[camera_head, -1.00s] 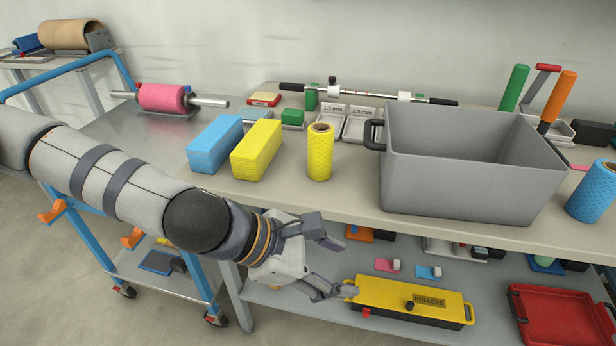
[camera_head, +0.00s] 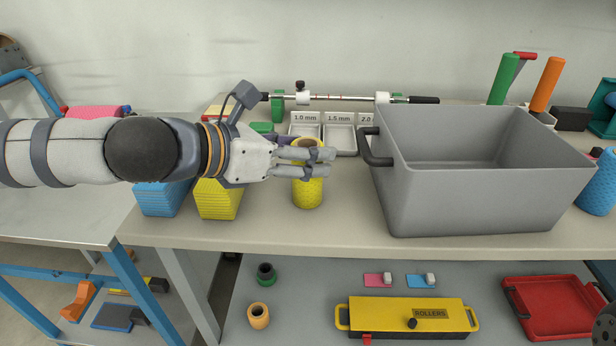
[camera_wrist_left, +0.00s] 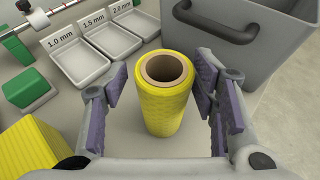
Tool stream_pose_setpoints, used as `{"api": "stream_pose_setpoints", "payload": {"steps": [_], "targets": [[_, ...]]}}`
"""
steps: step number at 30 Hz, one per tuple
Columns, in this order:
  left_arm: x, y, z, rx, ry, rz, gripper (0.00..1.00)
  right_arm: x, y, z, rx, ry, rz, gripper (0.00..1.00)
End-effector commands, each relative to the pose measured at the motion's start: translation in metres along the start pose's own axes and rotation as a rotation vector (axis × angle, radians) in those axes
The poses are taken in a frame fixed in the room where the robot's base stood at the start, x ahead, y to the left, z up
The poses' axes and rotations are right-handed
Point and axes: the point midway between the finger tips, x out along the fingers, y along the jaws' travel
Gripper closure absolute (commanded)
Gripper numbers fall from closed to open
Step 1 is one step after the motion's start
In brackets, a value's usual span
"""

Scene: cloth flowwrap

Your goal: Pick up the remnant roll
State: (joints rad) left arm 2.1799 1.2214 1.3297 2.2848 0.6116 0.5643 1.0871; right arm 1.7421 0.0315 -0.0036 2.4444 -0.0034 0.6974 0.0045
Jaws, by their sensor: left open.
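The yellow roll (camera_head: 308,192), which I take as the remnant roll, stands upright on the bench between the yellow stack and the grey bin. Its brown hollow core shows in the left wrist view (camera_wrist_left: 165,110). My left gripper (camera_head: 318,164) is at the roll's upper part, and its fingers hide some of it in the head view. In the left wrist view its purple pads lie on both sides of the roll, open, with a gap on the left and a narrower one on the right.
A grey bin (camera_head: 480,195) with a dark handle stands close on the right. Yellow (camera_head: 220,203) and blue (camera_head: 160,200) stacks are on the left. Labelled small trays (camera_head: 341,140) and a rod (camera_head: 335,98) lie behind. The bench front before the roll is clear.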

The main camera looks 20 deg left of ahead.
Motion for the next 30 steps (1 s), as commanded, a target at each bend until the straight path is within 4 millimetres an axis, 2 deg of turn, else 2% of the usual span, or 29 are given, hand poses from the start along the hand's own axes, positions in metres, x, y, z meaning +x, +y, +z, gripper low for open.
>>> {"api": "stream_pose_setpoints", "payload": {"steps": [3, 6, 13, 14, 18, 20, 21, 30], "targets": [[0.026, -0.005, -0.003, -0.001, 0.006, -0.004, 0.47, 0.007, 0.0, 0.002, -0.001, -0.015, 0.001, 0.6], [0.039, -0.004, -0.002, 0.001, 0.003, -0.001, 0.47, 0.009, 0.0, 0.002, -0.001, -0.018, 0.001, 0.6], [0.042, -0.004, 0.001, 0.002, 0.0, 0.0, 0.47, 0.009, 0.0, 0.002, -0.001, -0.017, 0.001, 0.6], [0.042, -0.004, 0.001, 0.002, 0.0, 0.0, 0.49, 0.009, 0.0, 0.002, -0.001, -0.017, 0.001, 0.6], [0.042, -0.004, 0.0, 0.002, 0.001, 0.0, 0.81, 0.009, 0.0, 0.002, -0.001, -0.017, 0.001, 0.6], [0.042, -0.004, 0.0, 0.002, 0.001, 0.0, 0.94, 0.009, 0.0, 0.002, -0.001, -0.017, 0.001, 0.6], [0.042, -0.004, 0.0, 0.002, 0.001, 0.0, 0.98, 0.009, 0.0, 0.002, -0.001, -0.017, 0.001, 0.6], [0.042, -0.004, 0.0, 0.002, 0.001, 0.0, 1.0, 0.009, 0.0, 0.002, -0.001, -0.017, 0.001, 0.6]]}}
